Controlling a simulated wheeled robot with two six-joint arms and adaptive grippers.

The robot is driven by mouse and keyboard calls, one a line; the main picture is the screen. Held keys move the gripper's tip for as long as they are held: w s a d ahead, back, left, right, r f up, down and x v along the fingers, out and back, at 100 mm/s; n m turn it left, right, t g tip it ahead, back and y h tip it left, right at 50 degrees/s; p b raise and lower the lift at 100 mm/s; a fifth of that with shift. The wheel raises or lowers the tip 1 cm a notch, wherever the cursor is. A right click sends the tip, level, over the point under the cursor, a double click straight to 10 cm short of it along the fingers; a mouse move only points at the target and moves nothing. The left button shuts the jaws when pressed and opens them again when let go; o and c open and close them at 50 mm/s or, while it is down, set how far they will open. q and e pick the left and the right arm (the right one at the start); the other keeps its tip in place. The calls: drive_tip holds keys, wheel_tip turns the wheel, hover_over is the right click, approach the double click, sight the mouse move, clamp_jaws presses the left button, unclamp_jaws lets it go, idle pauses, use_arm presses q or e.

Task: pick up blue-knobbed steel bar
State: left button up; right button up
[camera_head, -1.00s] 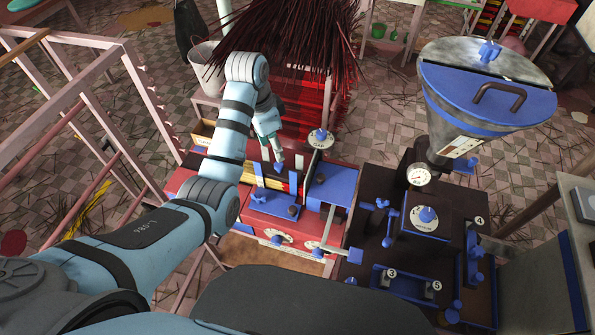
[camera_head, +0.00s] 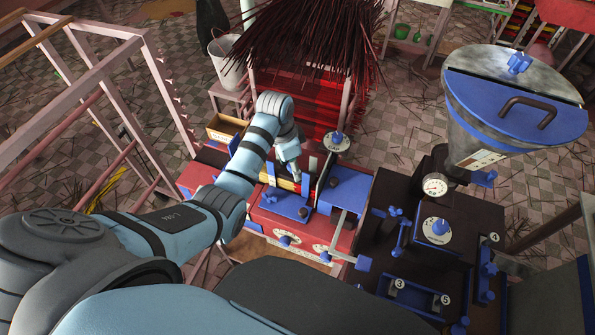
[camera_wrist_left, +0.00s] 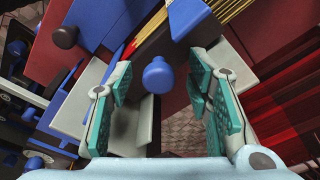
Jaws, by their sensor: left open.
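A round blue knob (camera_wrist_left: 157,75) shows between the two teal-padded fingers of my left gripper (camera_wrist_left: 165,105) in the left wrist view. The fingers are apart, one on each side, and grip nothing. Pale grey metal shows below and beside the knob; how it joins the knob is unclear. In the head view my left gripper (camera_head: 292,172) points down over the red bench machine (camera_head: 275,222), hiding what is under it. A grey steel bar (camera_head: 347,232) with a blue end sticks out at the machine's front right; I cannot tell whether it belongs to the same knob.
A dark machine (camera_head: 390,245) with blue knobs and a large blue-lidded hopper (camera_head: 465,125) stands to the right. A pink frame (camera_head: 125,80) stands left. A bundle of dark sticks (camera_head: 310,45) rises behind. Blue blocks and yellow sticks (camera_wrist_left: 225,25) lie close to the fingers.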

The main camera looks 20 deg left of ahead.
use_arm(q)
drive_tip(key=shift+f, duration=0.1)
clamp_jaws()
drive_tip(key=shift+r, duration=0.2)
idle(0.3)
